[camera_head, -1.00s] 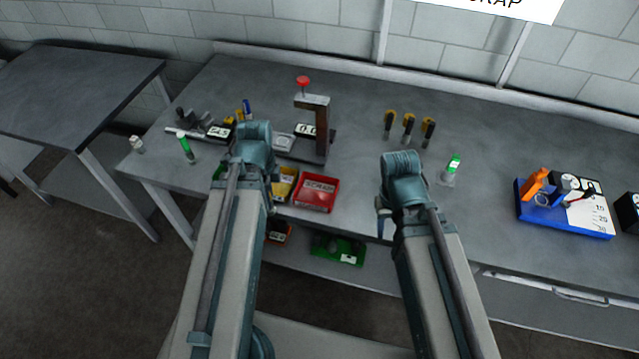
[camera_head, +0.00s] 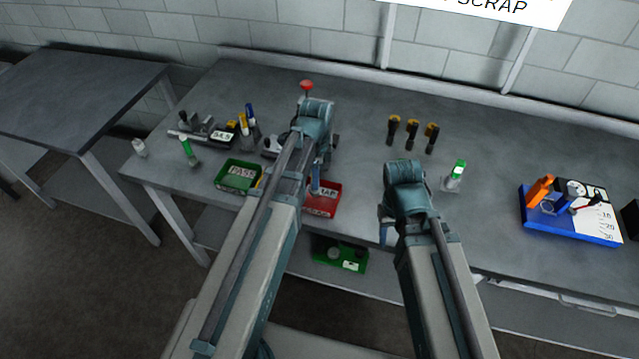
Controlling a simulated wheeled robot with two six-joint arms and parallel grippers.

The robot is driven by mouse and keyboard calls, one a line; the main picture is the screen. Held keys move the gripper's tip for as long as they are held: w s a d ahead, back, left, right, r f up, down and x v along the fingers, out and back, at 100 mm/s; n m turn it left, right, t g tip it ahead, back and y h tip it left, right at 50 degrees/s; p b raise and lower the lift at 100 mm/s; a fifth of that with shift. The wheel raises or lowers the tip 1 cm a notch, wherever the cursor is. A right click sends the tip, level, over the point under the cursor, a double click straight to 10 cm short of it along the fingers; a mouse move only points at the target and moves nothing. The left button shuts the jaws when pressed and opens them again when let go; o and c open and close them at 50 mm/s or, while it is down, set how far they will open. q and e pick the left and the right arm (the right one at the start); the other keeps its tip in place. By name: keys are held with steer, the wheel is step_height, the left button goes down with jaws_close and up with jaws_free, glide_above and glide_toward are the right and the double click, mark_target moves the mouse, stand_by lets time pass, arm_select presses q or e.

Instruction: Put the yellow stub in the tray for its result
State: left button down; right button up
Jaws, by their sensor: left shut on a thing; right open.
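My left gripper (camera_head: 314,112) is at the post with the red knob (camera_head: 306,85) and covers most of it. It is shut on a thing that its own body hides. A green tray marked PASS (camera_head: 238,178) sits left of my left arm. A red tray (camera_head: 323,199), its label partly covered, sits under that arm. A sliver of a yellow tray (camera_head: 261,181) shows between them. Several yellow and dark stubs (camera_head: 411,131) stand in a row at the back. I cannot tell which is the task's yellow stub. My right gripper (camera_head: 405,172) is open over the bench front.
Small tools and a display (camera_head: 222,137) sit at the bench's left. A green-capped bottle (camera_head: 456,175) stands right of my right gripper. A green bin (camera_head: 341,257) is on the lower shelf.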

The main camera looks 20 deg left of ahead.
arm_select(q)
steer(key=shift+w+d, duration=0.1)
steer(key=shift+w, duration=0.05)
steer(key=f+b, duration=0.4)
steer(key=shift+w+d, duration=0.3)
steer(key=shift+r, duration=0.15)
steer(key=c, duration=0.6)
jaws_free()
